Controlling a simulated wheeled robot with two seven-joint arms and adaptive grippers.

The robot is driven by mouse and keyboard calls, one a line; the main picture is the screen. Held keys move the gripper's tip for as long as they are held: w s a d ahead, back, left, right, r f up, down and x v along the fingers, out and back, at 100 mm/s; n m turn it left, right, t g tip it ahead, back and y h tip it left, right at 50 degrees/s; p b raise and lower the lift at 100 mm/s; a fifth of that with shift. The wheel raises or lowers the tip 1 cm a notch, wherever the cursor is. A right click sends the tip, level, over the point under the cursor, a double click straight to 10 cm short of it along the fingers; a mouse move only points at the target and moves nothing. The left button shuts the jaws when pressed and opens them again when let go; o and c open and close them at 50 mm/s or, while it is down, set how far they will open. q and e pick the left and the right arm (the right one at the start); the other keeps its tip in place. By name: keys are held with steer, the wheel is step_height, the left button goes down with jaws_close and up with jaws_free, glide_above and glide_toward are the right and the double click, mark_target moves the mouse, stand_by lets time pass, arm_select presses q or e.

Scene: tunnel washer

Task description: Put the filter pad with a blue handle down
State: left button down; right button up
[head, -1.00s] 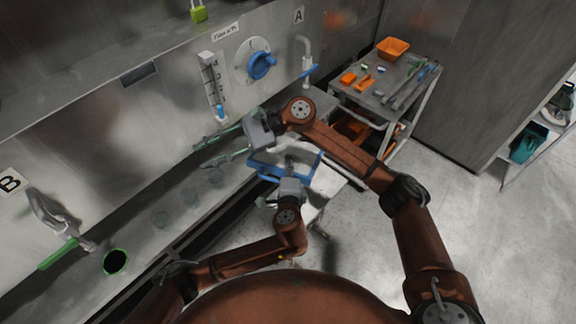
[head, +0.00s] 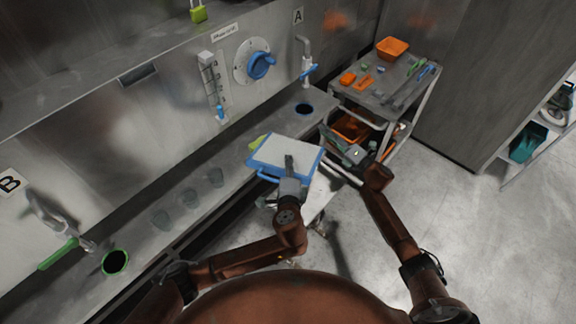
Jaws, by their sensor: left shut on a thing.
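The filter pad (head: 300,152) is a white flat pad with a blue frame and a blue handle (head: 262,177) along its near left side. My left gripper (head: 289,165) is shut on the pad and overlaps its near part. The pad is by the front edge of the steel counter; I cannot tell whether it touches anything below. My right gripper (head: 331,147) is right of the pad, in front of the cart, and looks open and empty, with its fingers spread.
A yellow-green object (head: 258,143) is partly hidden behind the pad. A cart (head: 372,99) with tools and an orange bin (head: 392,47) stands at the right.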

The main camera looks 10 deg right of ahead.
steer(key=s+d+f+m+h, duration=0.35)
steer(key=d+f+m, duration=0.25)
steer(key=d+f, duration=0.3)
steer(key=s+d+f+m+h, duration=0.3)
steer(key=d+f+m+h, duration=0.2)
steer(key=d+f, duration=0.45)
steer(key=s+d+f+m+g+h, duration=0.2)
steer(key=s+d+f+m, duration=0.2)
steer(key=s+f, duration=0.45)
steer(key=s+d+f+m+g+h, duration=0.15)
steer(key=s+d+f+m, duration=0.35)
steer(key=f, duration=0.7)
steer(key=s+a+f+m+g+h, duration=0.1)
steer(key=s+a+f+m+g, duration=0.15)
steer(key=s+f, duration=0.8)
steer(key=s+a+f+m+g, duration=0.25)
steer(key=s+f, duration=0.55)
steer(key=s, duration=0.6)
steer(key=s+a+f+m+g, duration=0.1)
steer(key=s+a+f+g, duration=0.1)
steer(key=s, duration=0.7)
steer(key=s+a+f+m+g, duration=0.1)
steer(key=s+a+f, duration=0.3)
steer(key=s, duration=0.5)
steer(key=s+a+f+m+g, duration=0.2)
steer(key=s+a+f+g, duration=0.1)
steer(key=s+a, duration=0.4)
steer(key=shift+s+y, duration=0.4)
steer(key=shift+s, duration=0.55)
